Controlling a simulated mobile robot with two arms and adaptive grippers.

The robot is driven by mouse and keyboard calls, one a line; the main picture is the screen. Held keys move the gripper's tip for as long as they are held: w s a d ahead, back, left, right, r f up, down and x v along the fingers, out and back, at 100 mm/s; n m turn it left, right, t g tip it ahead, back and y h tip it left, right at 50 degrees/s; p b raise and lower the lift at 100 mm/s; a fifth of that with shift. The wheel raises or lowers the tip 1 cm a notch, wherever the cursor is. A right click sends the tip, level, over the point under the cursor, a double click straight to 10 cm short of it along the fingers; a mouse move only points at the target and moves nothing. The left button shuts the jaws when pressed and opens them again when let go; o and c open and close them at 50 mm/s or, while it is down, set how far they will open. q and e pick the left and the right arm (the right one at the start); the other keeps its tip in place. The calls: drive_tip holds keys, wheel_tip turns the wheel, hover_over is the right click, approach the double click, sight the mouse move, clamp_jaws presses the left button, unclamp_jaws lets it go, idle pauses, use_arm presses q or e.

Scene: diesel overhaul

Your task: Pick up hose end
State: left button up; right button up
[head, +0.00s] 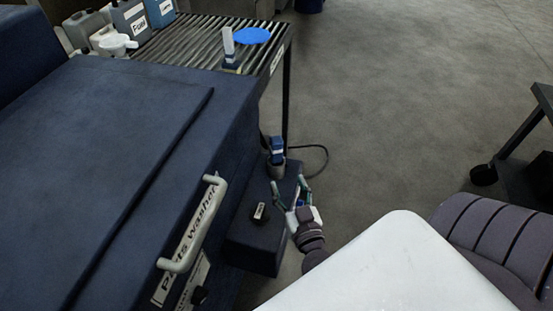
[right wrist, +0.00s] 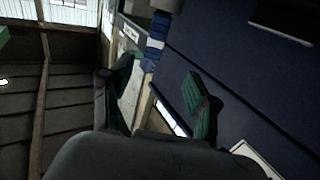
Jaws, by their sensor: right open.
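A blue hose end (head: 277,150) stands roughly upright in a dark holder (head: 276,170) beside the parts washer, with a black hose (head: 318,150) looping to its right. My right gripper (head: 288,184) is open and empty in the head view, just in front of the hose end and apart from it, its fingers pointing toward it. In the right wrist view, the open green-padded fingers (right wrist: 162,82) frame a blue, banded piece (right wrist: 156,38) that looks like the hose end, lying beyond the fingertips. My left gripper does not show.
The dark blue parts washer (head: 130,130) with its pale handle (head: 195,225) fills the left. A low dark box (head: 255,240) stands beside it. A roller table (head: 180,45) with jugs and a blue disc is behind. Floor to the right is clear up to a dark wheeled cart (head: 520,150).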

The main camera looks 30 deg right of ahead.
sight(278, 151)
drive_tip(key=shift+m+h, duration=0.3)
drive_tip(key=shift+h, duration=0.2)
drive_tip(key=x, duration=0.8)
drive_tip(key=shift+s+d+f+p, duration=0.1)
drive_tip(key=shift+d+f+p, duration=0.05)
drive_tip(key=shift+d+p, duration=0.2)
drive_tip(key=shift+a+x, duration=0.2)
drive_tip(key=shift+x, duration=2.75)
clamp_jaws()
